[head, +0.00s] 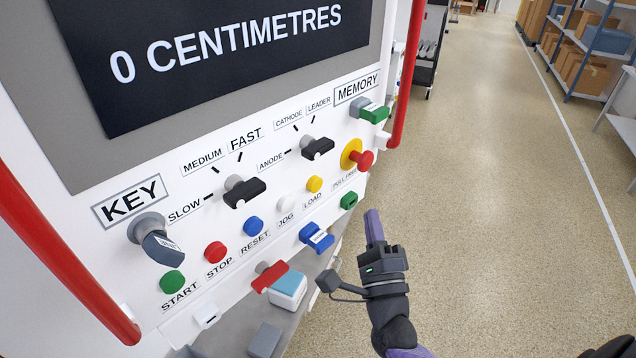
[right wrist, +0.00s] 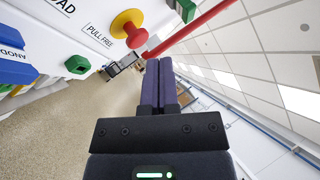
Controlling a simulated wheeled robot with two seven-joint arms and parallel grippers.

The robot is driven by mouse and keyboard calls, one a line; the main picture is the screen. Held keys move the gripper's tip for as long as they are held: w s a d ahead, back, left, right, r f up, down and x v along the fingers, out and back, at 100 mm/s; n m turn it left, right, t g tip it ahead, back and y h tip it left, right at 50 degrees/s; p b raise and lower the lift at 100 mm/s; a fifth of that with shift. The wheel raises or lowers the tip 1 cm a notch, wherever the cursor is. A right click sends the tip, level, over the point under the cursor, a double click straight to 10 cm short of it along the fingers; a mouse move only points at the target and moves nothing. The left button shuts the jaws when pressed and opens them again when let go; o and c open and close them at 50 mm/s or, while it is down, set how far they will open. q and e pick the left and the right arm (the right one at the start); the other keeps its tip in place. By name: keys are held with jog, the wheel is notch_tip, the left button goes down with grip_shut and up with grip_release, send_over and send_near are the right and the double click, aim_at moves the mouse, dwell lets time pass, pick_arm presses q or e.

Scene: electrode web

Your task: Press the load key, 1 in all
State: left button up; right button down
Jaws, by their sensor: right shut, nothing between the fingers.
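The load key is the yellow round button (head: 314,184) above the LOAD label on the sloping white control panel (head: 205,310) in the head view. I cannot make it out in the right wrist view. My right gripper (head: 373,214) is off the panel's right edge, to the right of and below the yellow button. Its purple fingers are shut with nothing between them, apart from the button. The fingers also show in the right wrist view (right wrist: 159,68). The display (head: 215,50) reads 0 CENTIMETRES. My left gripper is not in view.
Near the load key are a white JOG button (head: 285,201), a red-and-yellow PULL FREE knob (head: 364,160), a black selector (head: 317,149) and a green tagged piece (head: 349,200). A red rail (head: 408,75) runs along the right edge. Open floor lies to the right.

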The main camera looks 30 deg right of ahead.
jog(key=shift+w, duration=0.15)
jog(key=b, duration=0.2)
send_near(321, 180)
jog(key=w+d+r, duration=0.3)
jog(key=shift+w+a, duration=0.15)
jog(key=shift+w, duration=0.6)
jog(key=shift+w+b, duration=0.1)
jog(key=shift+b, duration=0.2)
dwell(0.9)
jog(key=shift+w+a, duration=0.15)
jog(key=shift+w, duration=0.15)
jog(key=shift+w+a+b, duration=0.15)
jog(key=shift+w+b, duration=0.2)
jog(key=shift+w, duration=0.05)
dwell(0.6)
jog(key=shift+s, duration=0.1)
jog(key=shift+s+d+p, duration=0.3)
jog(key=shift+s, duration=0.4)
